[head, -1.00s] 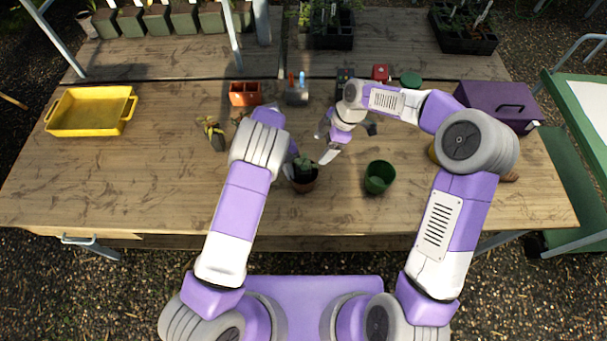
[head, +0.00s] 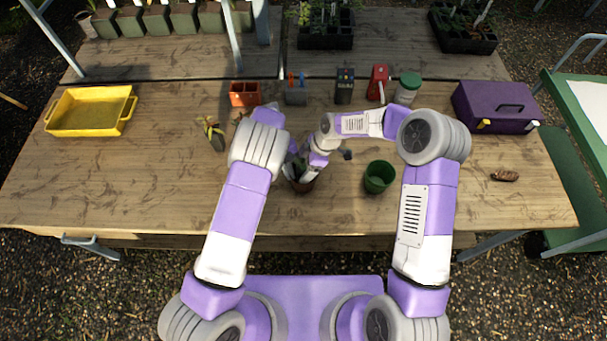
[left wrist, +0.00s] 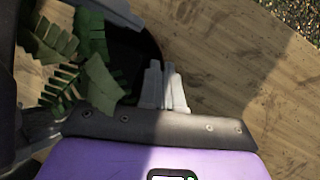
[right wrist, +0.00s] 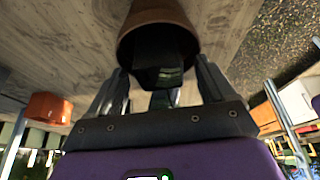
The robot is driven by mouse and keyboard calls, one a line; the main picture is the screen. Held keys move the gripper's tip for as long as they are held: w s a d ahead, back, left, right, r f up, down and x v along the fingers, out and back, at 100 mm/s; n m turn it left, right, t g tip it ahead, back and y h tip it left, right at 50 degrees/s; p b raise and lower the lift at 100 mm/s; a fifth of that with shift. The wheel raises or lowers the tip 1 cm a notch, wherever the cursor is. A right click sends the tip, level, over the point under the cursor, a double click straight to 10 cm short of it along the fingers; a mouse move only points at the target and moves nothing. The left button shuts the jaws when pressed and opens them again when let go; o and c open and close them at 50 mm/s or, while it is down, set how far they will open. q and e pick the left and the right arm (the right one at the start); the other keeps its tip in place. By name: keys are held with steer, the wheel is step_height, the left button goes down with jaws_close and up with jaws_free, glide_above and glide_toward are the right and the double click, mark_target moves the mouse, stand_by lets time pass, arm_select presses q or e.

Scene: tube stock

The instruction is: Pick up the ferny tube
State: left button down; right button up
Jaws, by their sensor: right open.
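The ferny plant shows in the left wrist view (left wrist: 85,60) as green leaves over a dark round opening. In the head view a terracotta pot (head: 301,186) stands near the table's front middle, largely covered by my grippers. The pot (right wrist: 155,17) also shows in the right wrist view, with a dark shape, probably the tube (right wrist: 160,72), at its mouth. My right gripper (right wrist: 160,75) is open, with fingers on either side of that shape. My left gripper (left wrist: 162,66) has its fingers together beside the dark opening; whether the pot's rim is between them is unclear.
A green pot (head: 379,178) stands just right. Behind are an orange container (head: 244,93), a dark box (head: 344,86), a red item (head: 377,82) and a green-lidded jar (head: 407,88). A yellow tray (head: 91,110) is far left, a purple toolbox (head: 490,104) right. The left-front table is clear.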

steer(key=shift+c, duration=0.2)
steer(key=shift+f, duration=0.1)
jaws_close()
